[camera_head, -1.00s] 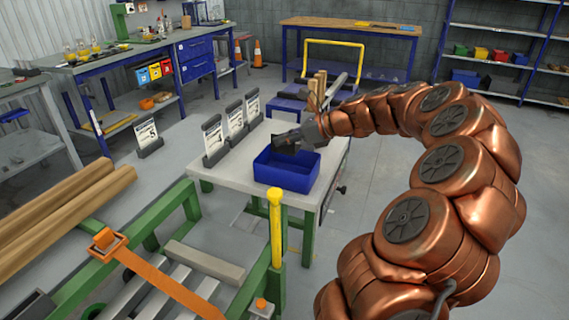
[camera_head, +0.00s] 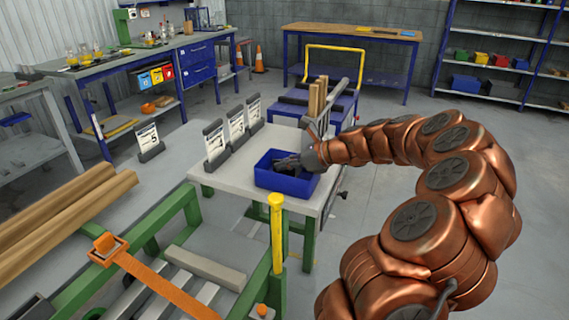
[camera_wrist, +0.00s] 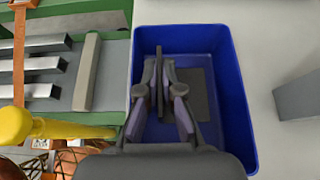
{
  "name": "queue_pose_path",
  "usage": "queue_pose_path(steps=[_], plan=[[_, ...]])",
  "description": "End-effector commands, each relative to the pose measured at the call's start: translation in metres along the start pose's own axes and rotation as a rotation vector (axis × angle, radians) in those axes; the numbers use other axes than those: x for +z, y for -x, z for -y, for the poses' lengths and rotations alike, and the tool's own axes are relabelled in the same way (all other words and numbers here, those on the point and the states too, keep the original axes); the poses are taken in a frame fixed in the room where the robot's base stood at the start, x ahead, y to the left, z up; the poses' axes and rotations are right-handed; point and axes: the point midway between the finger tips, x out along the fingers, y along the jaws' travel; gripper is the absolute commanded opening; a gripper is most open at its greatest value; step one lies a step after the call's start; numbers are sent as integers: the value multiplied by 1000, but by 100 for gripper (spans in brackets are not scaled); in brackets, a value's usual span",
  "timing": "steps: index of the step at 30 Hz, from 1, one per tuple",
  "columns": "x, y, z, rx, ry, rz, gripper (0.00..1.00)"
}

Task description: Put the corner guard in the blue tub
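The blue tub (camera_head: 287,184) stands on the light table; its inside and rim (camera_wrist: 243,130) fill the middle of the wrist view. My gripper (camera_head: 288,164) reaches down into the tub from the right. In the wrist view my gripper's fingers (camera_wrist: 161,80) close on a thin dark upright plate, the corner guard (camera_wrist: 160,95). A dark flat rectangle to its right looks like the guard's other leg. The guard is inside the tub's walls; I cannot tell whether it touches the floor. In the head view the tub wall hides its lower part.
Several upright sign cards (camera_head: 236,126) stand along the table's left edge. A yellow post (camera_head: 277,240) rises in front of the table, beside the green frame (camera_head: 163,225). A grey block (camera_wrist: 298,97) lies right of the tub. The table strip left of the tub is clear.

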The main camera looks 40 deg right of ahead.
Motion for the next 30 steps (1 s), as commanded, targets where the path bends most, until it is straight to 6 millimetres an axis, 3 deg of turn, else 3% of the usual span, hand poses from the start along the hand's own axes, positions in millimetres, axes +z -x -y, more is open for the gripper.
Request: queue_pose_path(steps=[14, 15, 22, 30], plan=[[-8, -4, 0, 1, 0, 0, 0], [-8, -4, 0, 1, 0, 0, 8], [-8, -4, 0, 0, 0, 0, 31], [-7, -4, 0, 0, 1, 0, 31]])
